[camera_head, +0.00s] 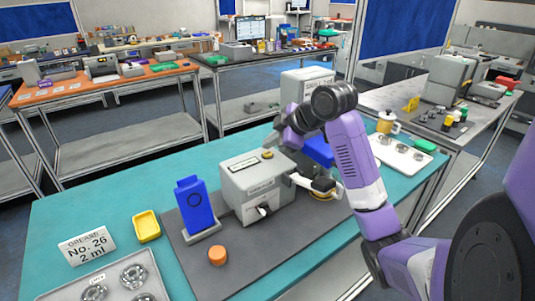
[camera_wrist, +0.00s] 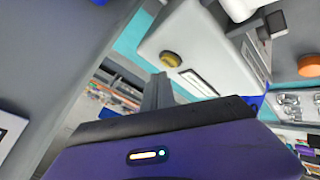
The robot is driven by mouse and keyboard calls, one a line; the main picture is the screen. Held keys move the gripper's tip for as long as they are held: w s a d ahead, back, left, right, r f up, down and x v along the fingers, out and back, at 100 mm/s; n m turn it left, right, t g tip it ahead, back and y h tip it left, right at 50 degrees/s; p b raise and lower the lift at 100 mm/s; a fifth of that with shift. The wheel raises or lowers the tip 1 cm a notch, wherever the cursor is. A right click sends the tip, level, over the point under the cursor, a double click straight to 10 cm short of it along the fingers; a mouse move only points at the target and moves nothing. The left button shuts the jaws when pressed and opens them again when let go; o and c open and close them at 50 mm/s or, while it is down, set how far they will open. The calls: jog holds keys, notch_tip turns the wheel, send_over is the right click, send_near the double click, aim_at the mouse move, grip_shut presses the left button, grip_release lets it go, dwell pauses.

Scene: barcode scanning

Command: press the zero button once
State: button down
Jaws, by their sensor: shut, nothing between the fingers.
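The grey machine (camera_head: 258,185) stands on a dark mat on the teal table. A round yellow button (camera_head: 267,154) is on its top, beside a white label strip. I take it for the zero button, though no lettering on it can be read. In the wrist view the button (camera_wrist: 171,59) shows on the light top face of the machine (camera_wrist: 200,40). My gripper (camera_head: 271,142) is just above and behind the button in the head view. Its shut, grey fingers (camera_wrist: 157,88) appear a little apart from the button in the wrist view. The exact gap cannot be told.
A blue device (camera_head: 194,204) on a stand is left of the machine. An orange cap (camera_head: 217,255) lies in front. A yellow tray (camera_head: 147,226), a grease sign (camera_head: 87,245) and a bearing tray (camera_head: 60,291) are at left. A white tray (camera_head: 399,155) lies at right.

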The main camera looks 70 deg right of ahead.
aim_at(270, 155)
jog(key=shift+f, duration=0.1)
jog(key=shift+f+b, duration=0.35)
jog(key=shift+f+b, duration=0.3)
jog(key=shift+f, duration=0.15)
dwell(1.1)
jog(key=shift+r, duration=0.15)
jog(key=shift+r+p, duration=0.65)
jog(key=shift+r, duration=0.1)
notch_tip(270, 155, up, 5)
jog(key=p, duration=0.4)
dwell(1.0)
